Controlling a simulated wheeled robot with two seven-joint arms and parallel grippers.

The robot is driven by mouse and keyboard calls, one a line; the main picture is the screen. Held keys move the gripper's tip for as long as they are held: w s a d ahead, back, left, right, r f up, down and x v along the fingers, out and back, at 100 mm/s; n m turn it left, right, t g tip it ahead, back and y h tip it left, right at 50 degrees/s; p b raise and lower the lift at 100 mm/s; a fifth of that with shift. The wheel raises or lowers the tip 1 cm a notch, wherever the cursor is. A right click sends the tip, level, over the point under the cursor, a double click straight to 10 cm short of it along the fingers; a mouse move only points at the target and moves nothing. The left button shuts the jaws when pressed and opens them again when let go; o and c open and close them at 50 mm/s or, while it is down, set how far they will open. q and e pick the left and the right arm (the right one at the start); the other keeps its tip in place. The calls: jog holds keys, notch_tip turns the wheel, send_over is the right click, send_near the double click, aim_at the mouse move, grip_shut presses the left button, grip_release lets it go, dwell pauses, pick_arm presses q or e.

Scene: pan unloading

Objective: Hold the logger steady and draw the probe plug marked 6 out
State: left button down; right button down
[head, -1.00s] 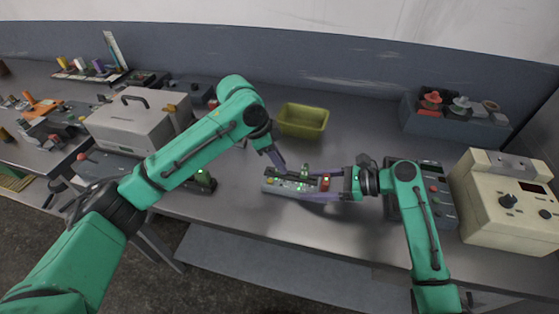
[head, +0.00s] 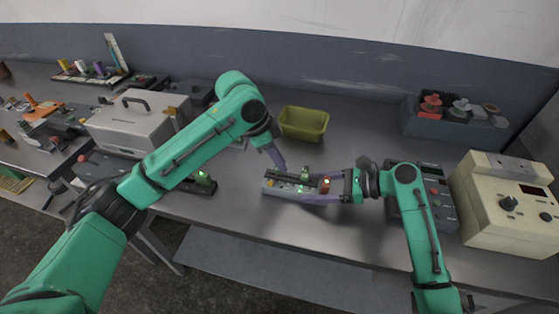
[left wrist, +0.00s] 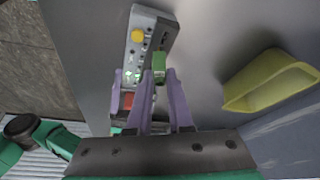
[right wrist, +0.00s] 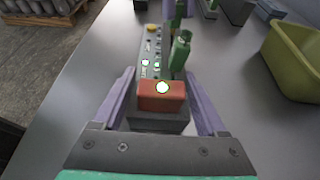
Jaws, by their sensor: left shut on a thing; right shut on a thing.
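The grey logger (head: 273,188) lies on the bench, with a yellow button (left wrist: 137,36), small lights and a red block (right wrist: 158,98) at one end. My right gripper (head: 338,190) is shut around that end of the logger, one finger on each side. A green plug (right wrist: 180,52) stands up along the logger's side; it also shows in the head view (head: 305,173). My left gripper (left wrist: 161,74) is above the logger, shut on a green plug, its fingers close together. A second green piece (right wrist: 177,12) shows by my left fingers. The number marks are too small to read.
An olive-green bin (head: 303,122) stands behind the logger. A dark box with dials (head: 432,190) and a beige instrument (head: 500,200) are at right. A black unit with a green light (head: 203,184) is at left. Bare bench lies between the logger and the bin.

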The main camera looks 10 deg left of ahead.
pick_arm(q)
jog(key=shift+r, duration=0.15)
pick_arm(e)
jog(key=shift+f, duration=0.1)
pick_arm(q)
jog(key=shift+r, duration=1.15)
pick_arm(e)
grip_release()
